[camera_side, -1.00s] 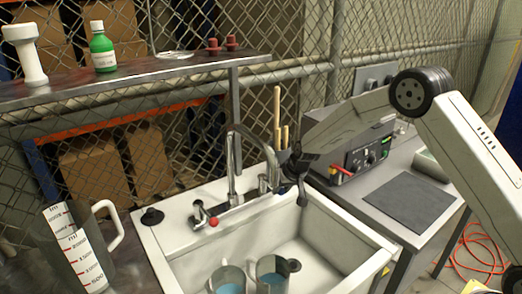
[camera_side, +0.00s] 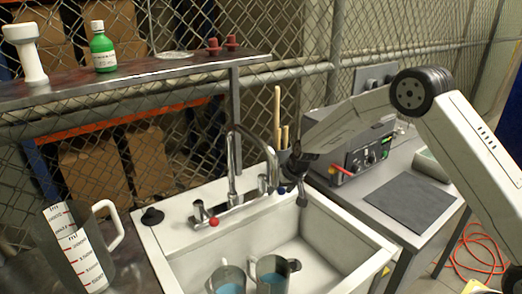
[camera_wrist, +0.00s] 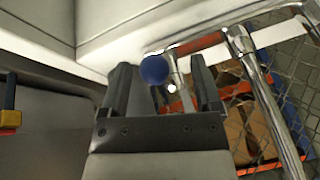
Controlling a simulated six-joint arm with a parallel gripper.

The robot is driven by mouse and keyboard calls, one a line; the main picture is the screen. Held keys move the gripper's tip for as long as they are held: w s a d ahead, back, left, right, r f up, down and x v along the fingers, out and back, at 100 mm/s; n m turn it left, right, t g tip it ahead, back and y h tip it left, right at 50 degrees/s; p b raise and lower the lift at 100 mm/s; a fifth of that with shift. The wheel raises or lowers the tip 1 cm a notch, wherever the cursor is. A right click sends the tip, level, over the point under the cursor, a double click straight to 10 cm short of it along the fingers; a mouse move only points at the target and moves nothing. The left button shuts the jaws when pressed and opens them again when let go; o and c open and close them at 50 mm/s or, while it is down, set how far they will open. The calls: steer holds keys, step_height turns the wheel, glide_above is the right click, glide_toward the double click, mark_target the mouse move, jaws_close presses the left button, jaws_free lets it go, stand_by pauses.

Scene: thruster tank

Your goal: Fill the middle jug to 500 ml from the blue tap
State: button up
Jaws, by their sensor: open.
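The blue tap knob (camera_side: 281,190) is at the right end of the faucet (camera_side: 233,205). It also shows in the wrist view as a blue ball (camera_wrist: 154,69). My gripper (camera_side: 302,194) is close to its right; in the wrist view my gripper (camera_wrist: 160,78) is open, with the ball appearing between the fingertips. I cannot tell whether they touch it. Two clear jugs stand in the sink (camera_side: 340,243), the left one (camera_side: 228,277) being the middle of the three, and the right one (camera_side: 268,268). Both hold some blue liquid. A large graduated jug (camera_side: 78,250) stands left of the sink.
A red tap knob (camera_side: 214,221) sits at the faucet's left. A shelf (camera_side: 130,80) carries a green bottle (camera_side: 102,48). A control box (camera_side: 368,148) and a dark mat (camera_side: 410,201) lie right of the sink. A black plug (camera_side: 152,216) is on the left rim.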

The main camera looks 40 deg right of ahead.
steer(key=v, duration=0.7)
steer(key=shift+s+r, duration=0.2)
steer(key=shift+r, duration=0.05)
step_height(320, 180, up, 6)
stand_by(1.0)
steer(key=s+a+f+n+g, duration=0.1)
steer(key=s+f, duration=0.1)
steer(key=s, duration=1.1)
steer(key=s+a+f+n+g+h, duration=0.1)
steer(key=s+f, duration=0.2)
steer(key=s, duration=1.1)
steer(key=shift+n, duration=0.3)
